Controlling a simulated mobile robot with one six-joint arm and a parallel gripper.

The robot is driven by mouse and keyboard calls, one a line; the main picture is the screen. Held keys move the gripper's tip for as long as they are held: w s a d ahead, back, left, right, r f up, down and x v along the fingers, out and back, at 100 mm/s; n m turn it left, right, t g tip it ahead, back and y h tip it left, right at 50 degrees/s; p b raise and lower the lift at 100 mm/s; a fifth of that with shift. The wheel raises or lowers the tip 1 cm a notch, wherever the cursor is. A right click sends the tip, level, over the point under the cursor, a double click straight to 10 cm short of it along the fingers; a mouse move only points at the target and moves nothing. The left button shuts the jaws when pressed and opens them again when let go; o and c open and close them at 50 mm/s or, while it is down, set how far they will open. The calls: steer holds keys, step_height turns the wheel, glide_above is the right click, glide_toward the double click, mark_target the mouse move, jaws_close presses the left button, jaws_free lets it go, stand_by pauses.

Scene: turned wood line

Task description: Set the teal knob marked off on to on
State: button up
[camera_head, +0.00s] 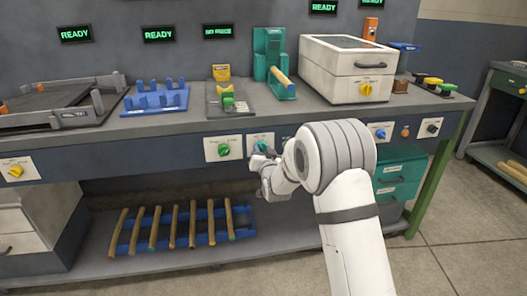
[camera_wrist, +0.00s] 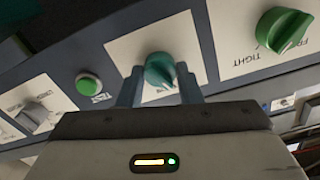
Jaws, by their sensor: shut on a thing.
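The teal knob (camera_wrist: 160,71) sits on a white plate (camera_wrist: 125,50) on the bench's front panel, near the middle of the wrist view. My gripper (camera_wrist: 160,85) has one finger on each side of the knob and is shut on it. In the head view the teal knob (camera_head: 261,145) shows just above my gripper (camera_head: 262,156), partly covered by it. The plate's lettering around the knob is too small or hidden to read, so the knob's setting cannot be told.
A green knob (camera_head: 223,149) on its own plate is close on the left; it also shows in the wrist view (camera_wrist: 284,30). A green button (camera_wrist: 88,84) is on the other side. A blue knob (camera_head: 380,134) is farther right on the panel. A blue rack (camera_head: 251,217) with several rods lies below.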

steer(key=shift+c, duration=0.5)
steer(key=shift+f+m+b, duration=0.1)
steer(key=shift+m+b, duration=0.2)
steer(key=shift+b, duration=0.25)
steer(key=m+b, duration=0.3)
steer(key=b, duration=0.1)
steer(key=shift+f+m, duration=0.1)
steer(key=shift+m, duration=0.2)
steer(key=m+b, duration=0.4)
steer(key=shift+r+m, duration=0.2)
steer(key=shift+m, duration=0.1)
steer(key=o, duration=1)
